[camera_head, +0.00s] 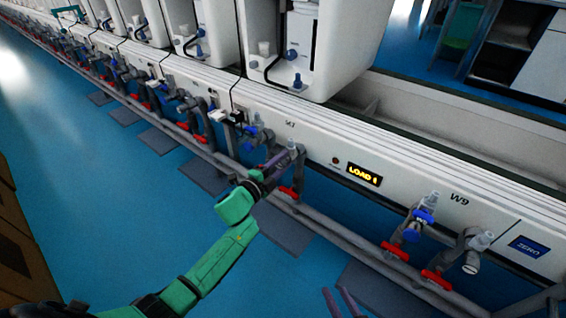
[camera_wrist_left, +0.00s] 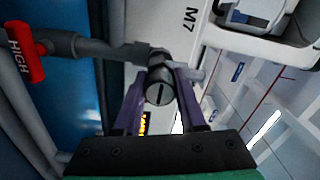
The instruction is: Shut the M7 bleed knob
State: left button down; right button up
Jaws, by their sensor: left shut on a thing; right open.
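The M7 bleed knob (camera_wrist_left: 159,86) is a dark round knob with a slot line across its face, at the end of a grey pipe fitting. It sits between the two purple fingers of my left gripper (camera_wrist_left: 155,88), which is shut on it. The M7 label (camera_wrist_left: 190,18) is on the white panel above. In the head view my left gripper (camera_head: 280,161) reaches from the lower left to the fitting below the M7 label (camera_head: 290,123); its fingers partly hide the knob there. My right gripper (camera_head: 340,303) shows only as two parted purple fingertips at the bottom edge, open and empty.
A red HIGH handle (camera_wrist_left: 25,52) is left of the knob in the wrist view. A red handle (camera_head: 288,192) sits below my left gripper. A lit LOAD display (camera_head: 363,174) is on the panel. Blue floor in front is open.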

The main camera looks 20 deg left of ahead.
pick_arm(q)
jog(key=shift+f, duration=0.1)
pick_arm(e)
jog(key=shift+f, duration=0.1)
pick_arm(q)
jog(key=shift+c, duration=2.4)
grip_release()
pick_arm(e)
jog(key=shift+d, duration=0.1)
jog(key=shift+r, duration=0.2)
pick_arm(q)
jog(key=shift+s+a, duration=0.1)
jog(key=shift+s, duration=0.2)
jog(key=p+v, duration=0.4)
jog(key=v, duration=1)
pick_arm(e)
jog(key=shift+n+g+h, duration=0.3)
jog(key=shift+n+g, duration=0.1)
jog(key=shift+g, duration=0.4)
jog(key=r, duration=0.4)
jog(key=shift+w+d+r, duration=0.1)
jog(key=shift+d, duration=0.3)
